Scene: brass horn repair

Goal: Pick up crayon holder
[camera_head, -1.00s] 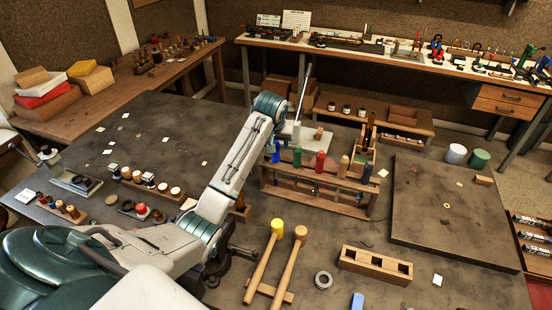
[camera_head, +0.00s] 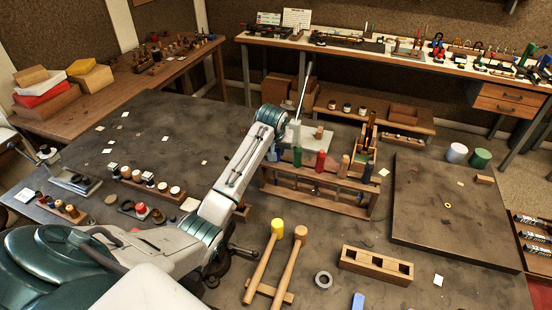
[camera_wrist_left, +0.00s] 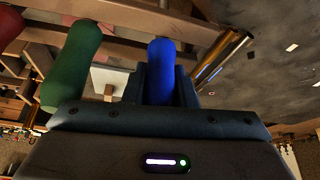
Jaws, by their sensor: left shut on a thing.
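In the left wrist view a blue round handle (camera_wrist_left: 161,62) stands between the jaws of my left gripper (camera_wrist_left: 162,88), which is shut on it. A green handle (camera_wrist_left: 75,60) is beside it on the left, apart from the jaws. In the head view my left gripper (camera_head: 275,149) is at the left end of a wooden rack (camera_head: 315,196), and my arm hides most of it and the blue handle. The rack also holds green, red (camera_head: 320,161), tan (camera_head: 344,165) and dark blue handles. I cannot tell which piece is the crayon holder. My right gripper is out of view.
A wooden box (camera_head: 365,151) with upright tools stands behind the rack. Two mallets (camera_head: 277,262) and a wooden block with square holes (camera_head: 376,265) lie in front. A large dark board (camera_head: 455,215) takes up the right side of the bench.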

